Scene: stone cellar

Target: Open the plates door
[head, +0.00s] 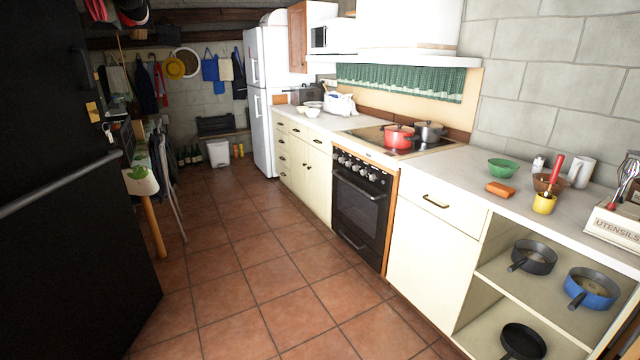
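No label for plates is legible, so I cannot tell which door is the plates door. Right of the oven, a cream cabinet door (428,255) is shut below a cream drawer (436,201) with a brass handle. Left of the oven, cream lower cabinet doors (309,171) are shut, with drawers above and beside them. Neither of my grippers is in view.
A black door (65,220) with a long metal bar fills the left side. The black oven (361,205) is shut, with a red pot (397,137) on the hob above. Open shelves (540,292) at right hold pans. The tiled floor in the middle is clear.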

